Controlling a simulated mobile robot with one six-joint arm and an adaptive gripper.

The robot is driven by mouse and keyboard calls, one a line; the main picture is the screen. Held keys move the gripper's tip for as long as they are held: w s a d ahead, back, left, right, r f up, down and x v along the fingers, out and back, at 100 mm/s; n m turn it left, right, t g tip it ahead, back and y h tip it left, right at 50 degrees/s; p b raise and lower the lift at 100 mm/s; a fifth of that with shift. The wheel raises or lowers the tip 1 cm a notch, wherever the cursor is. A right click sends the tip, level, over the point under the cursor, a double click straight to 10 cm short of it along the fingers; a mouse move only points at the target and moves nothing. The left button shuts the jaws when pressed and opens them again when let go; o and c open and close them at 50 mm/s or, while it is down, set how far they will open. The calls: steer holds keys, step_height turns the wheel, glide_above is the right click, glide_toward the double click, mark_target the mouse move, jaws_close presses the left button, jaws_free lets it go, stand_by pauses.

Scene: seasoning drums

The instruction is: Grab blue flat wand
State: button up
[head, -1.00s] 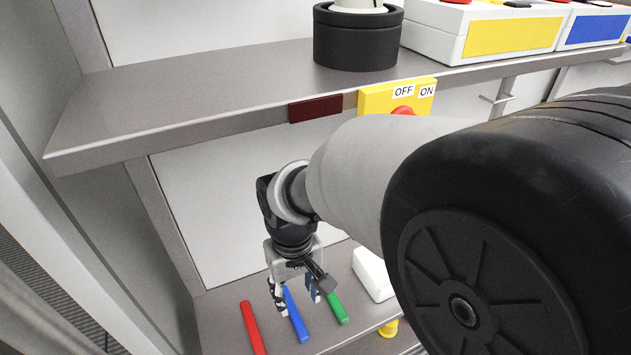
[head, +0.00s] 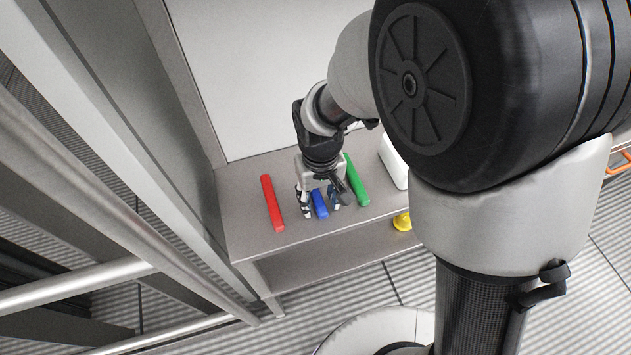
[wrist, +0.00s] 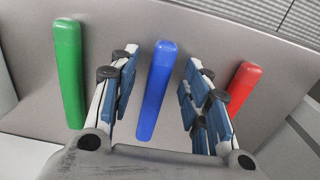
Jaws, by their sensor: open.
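The blue flat wand (head: 320,204) lies on a grey shelf (head: 250,222) between a red wand and a green wand. In the head view my gripper (head: 320,207) is over it and hides part of it. In the wrist view the blue wand (wrist: 157,88) runs lengthwise between my two open fingers (wrist: 160,100), with a gap on each side. The fingers do not touch it in that view. How high they are above the shelf I cannot tell.
The red wand (head: 272,203) lies to the left and the green wand (head: 356,180) to the right, both close to my fingers. A white box (head: 394,160) and a yellow object (head: 402,221) are further right. The shelf's front edge is near.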

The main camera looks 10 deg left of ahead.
steer(key=shift+c, duration=0.5)
jaws_close()
